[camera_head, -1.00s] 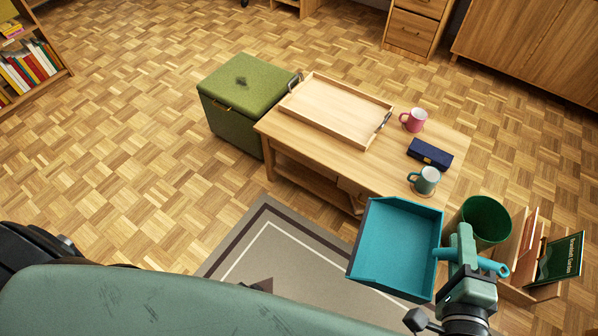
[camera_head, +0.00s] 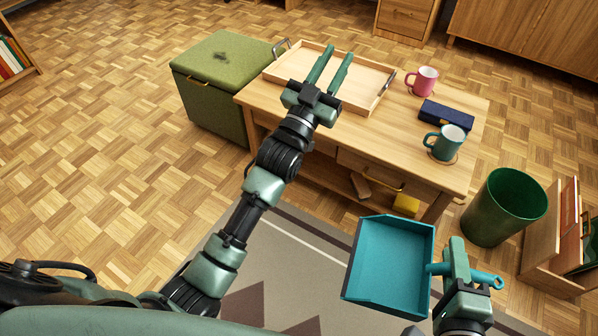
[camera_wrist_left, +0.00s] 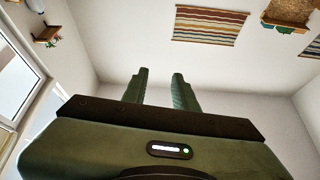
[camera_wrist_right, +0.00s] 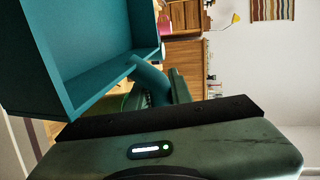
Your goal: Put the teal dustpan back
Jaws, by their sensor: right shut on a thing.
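The teal dustpan (camera_head: 388,262) is held in the air at the lower right of the head view, above the grey rug. My right gripper (camera_head: 460,268) is shut on its handle. The pan also fills the upper left of the right wrist view (camera_wrist_right: 90,45), with its handle running between the fingers. My left gripper (camera_head: 328,78) is open and empty, its fingers pointing away over the tray in the head view. In the left wrist view its two fingers (camera_wrist_left: 154,90) stand apart with nothing between them.
A wooden coffee table (camera_head: 300,122) holds a tray (camera_head: 374,76), a pink mug (camera_head: 424,80), a navy case (camera_head: 446,114) and a teal mug (camera_head: 446,144). A green ottoman (camera_head: 215,80) stands left, a green bin (camera_head: 503,207) right. A yellow object (camera_head: 406,204) is under the table.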

